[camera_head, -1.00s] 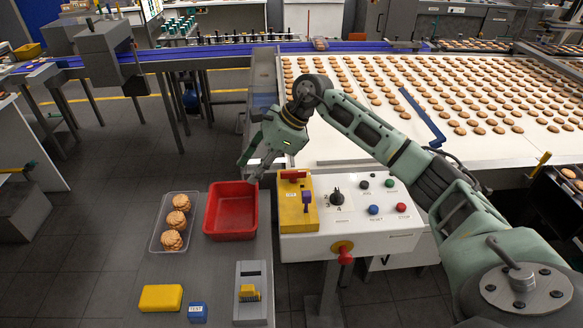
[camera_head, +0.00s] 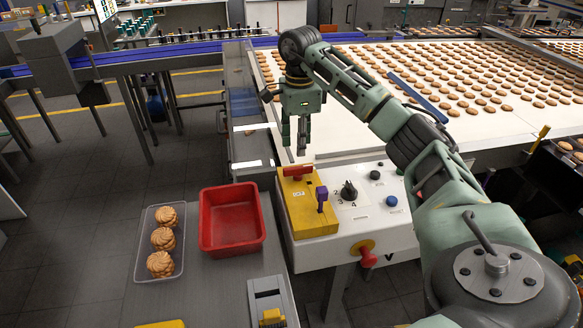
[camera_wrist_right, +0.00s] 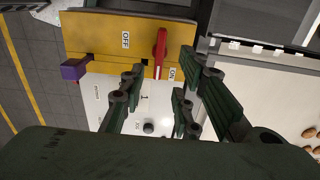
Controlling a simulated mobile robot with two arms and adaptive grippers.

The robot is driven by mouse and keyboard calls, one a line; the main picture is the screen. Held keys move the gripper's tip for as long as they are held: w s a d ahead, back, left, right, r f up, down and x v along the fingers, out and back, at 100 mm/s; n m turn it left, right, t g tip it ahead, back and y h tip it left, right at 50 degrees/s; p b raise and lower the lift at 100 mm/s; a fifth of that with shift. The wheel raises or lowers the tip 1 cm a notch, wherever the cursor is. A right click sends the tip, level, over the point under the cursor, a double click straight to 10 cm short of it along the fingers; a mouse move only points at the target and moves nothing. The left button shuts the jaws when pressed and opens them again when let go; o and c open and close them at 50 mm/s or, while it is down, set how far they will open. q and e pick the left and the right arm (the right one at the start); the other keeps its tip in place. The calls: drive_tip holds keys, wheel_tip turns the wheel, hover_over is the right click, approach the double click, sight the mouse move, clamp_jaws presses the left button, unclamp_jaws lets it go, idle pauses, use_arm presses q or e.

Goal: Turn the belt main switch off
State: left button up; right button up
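The belt main switch is a red handle (camera_head: 298,172) on a yellow plate (camera_head: 304,214) at the left end of the white control panel. In the right wrist view the red handle (camera_wrist_right: 160,48) lies between the OFF label (camera_wrist_right: 126,40) and the ON label (camera_wrist_right: 172,73), with its lower end beside ON. A purple piece (camera_head: 322,194) sits on the same plate. My right gripper (camera_head: 295,147) points down above and just behind the handle, apart from it. In the right wrist view its fingers (camera_wrist_right: 162,78) are spread and empty. My left gripper is out of view.
The white panel carries a black rotary knob (camera_head: 349,190), a blue button (camera_head: 392,201) and a red knob (camera_head: 367,258) on its front. A red bin (camera_head: 204,222) and a clear tray (camera_head: 152,277) of biscuits stand left. The biscuit belt (camera_head: 350,130) lies behind.

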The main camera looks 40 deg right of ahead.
sight(298, 167)
wheel_tip(298, 167, down, 7)
drive_tip(key=shift+r+p, duration=0.1)
drive_tip(key=shift+p, duration=0.9)
drive_tip(key=shift+f, duration=0.35)
clamp_jaws()
